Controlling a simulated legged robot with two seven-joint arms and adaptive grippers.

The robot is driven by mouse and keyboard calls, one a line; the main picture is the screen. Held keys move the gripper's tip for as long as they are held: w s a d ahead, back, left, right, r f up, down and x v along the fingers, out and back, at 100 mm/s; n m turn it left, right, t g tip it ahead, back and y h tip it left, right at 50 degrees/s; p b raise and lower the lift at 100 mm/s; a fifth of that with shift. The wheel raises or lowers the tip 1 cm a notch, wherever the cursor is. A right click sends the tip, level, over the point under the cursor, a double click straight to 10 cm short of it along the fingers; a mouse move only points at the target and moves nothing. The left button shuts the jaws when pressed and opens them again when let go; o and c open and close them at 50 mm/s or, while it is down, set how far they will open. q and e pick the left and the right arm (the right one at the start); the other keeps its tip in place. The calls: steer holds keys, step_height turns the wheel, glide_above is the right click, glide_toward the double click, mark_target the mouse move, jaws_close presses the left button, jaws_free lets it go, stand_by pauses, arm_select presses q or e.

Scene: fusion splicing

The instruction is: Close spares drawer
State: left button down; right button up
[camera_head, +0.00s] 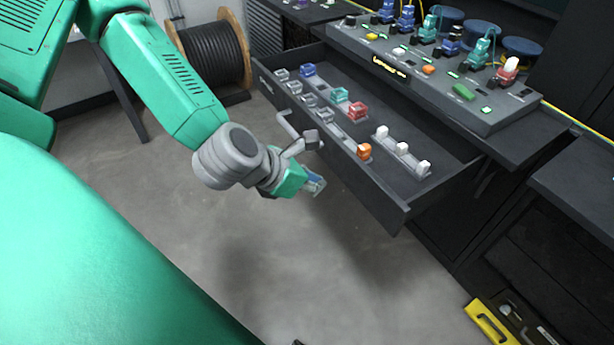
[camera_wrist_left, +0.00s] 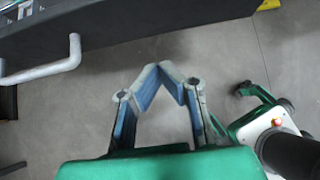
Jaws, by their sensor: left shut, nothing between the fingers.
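The spares drawer (camera_head: 384,205) is pulled out below the bench in the head view, with several small coloured and white parts lying in it. Its grey bar handle (camera_head: 288,127) is on the front panel, and the handle also shows at the left in the left wrist view (camera_wrist_left: 48,72). My left gripper (camera_head: 317,186) is in front of the drawer's front panel, below and to the right of the handle. In the left wrist view its fingertips (camera_wrist_left: 158,68) meet with nothing between them. It looks apart from the handle. My right gripper is in neither view.
A grey panel (camera_head: 440,85) with coloured connectors stands on the bench above the drawer. A black cable spool (camera_head: 212,55) stands on the floor behind my left arm. A yellow-edged case (camera_head: 490,322) is at the lower right. The concrete floor before the drawer is clear.

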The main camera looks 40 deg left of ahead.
mark_target(350, 179)
arm_select(q)
steer(key=w+f, duration=0.1)
steer(key=w+d+f, duration=0.1)
steer(key=w, duration=0.1)
steer(key=w+f, duration=0.1)
steer(key=w, duration=0.1)
steer(key=shift+w+d, duration=0.1)
steer(key=shift+d, duration=0.3)
steer(key=shift+w+d, duration=0.3)
steer(key=shift+w, duration=0.4)
steer(key=shift+w, duration=0.1)
